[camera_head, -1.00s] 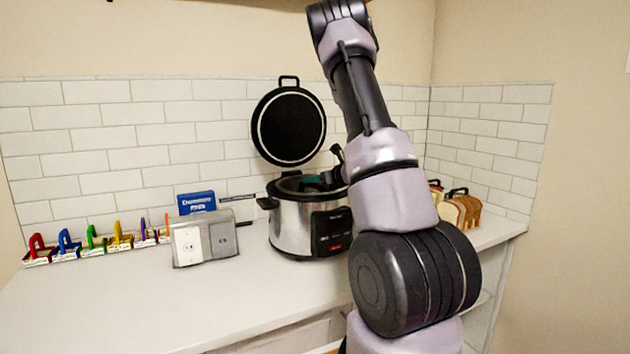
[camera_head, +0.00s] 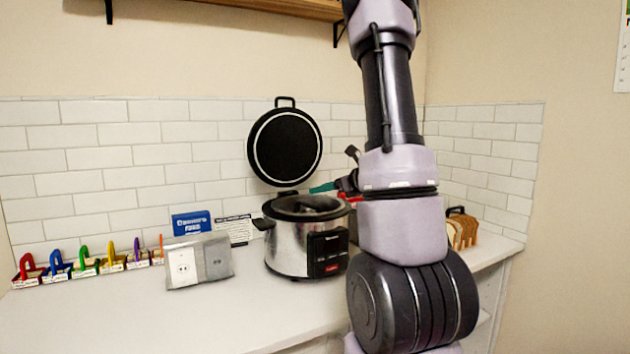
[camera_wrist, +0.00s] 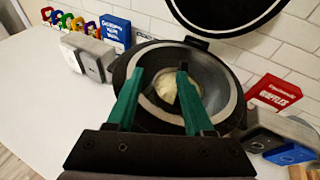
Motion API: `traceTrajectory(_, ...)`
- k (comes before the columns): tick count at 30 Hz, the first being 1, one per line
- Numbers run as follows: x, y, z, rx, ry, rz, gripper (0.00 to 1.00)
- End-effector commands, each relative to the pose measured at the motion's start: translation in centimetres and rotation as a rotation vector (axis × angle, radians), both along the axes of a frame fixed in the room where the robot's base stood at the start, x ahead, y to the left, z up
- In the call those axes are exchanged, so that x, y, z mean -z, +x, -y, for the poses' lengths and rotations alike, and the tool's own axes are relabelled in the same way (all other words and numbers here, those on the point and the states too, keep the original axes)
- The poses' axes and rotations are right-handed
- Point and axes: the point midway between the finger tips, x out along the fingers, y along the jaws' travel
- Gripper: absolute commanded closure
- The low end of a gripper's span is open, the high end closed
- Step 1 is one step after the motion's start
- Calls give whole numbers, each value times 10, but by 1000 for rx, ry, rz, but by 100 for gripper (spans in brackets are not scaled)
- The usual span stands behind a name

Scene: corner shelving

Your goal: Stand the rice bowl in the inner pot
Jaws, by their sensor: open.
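My gripper (camera_wrist: 161,73) has two green fingers spread apart with nothing between the tips. In the head view my gripper (camera_head: 320,188) is just above the cooker's rim, on its right side, with part of it hidden by my arm. The steel cooker (camera_head: 290,242) stands on the counter with its round black lid (camera_head: 285,147) raised. The wrist view looks down into the grey inner pot (camera_wrist: 219,78). A pale, cream-coloured round thing, apparently the rice bowl (camera_wrist: 168,86), lies inside it, partly hidden by the fingers. I cannot tell exactly how upright it is.
A grey outlet box (camera_head: 199,262) and a blue box (camera_head: 191,222) stand left of the cooker. Several coloured clips (camera_head: 85,262) line the wall. A red box (camera_wrist: 272,93) is right of the cooker. Bread slices (camera_head: 462,230) stand farther right. The front-left counter (camera_head: 120,315) is clear.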

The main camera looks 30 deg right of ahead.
Motion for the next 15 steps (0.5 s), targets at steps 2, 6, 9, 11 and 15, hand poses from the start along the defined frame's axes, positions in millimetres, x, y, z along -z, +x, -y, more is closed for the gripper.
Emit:
traceTrajectory(2,-26,-15,-48,-172,-87,28,48)
traceTrajectory(6,-59,-67,-129,-524,-341,86,48)
traceTrajectory(9,-72,-111,-168,-754,-573,143,48)
traceTrajectory(11,-77,-138,-182,-879,-731,182,48)
traceTrajectory(15,-85,-191,-196,-1123,-1141,278,48)
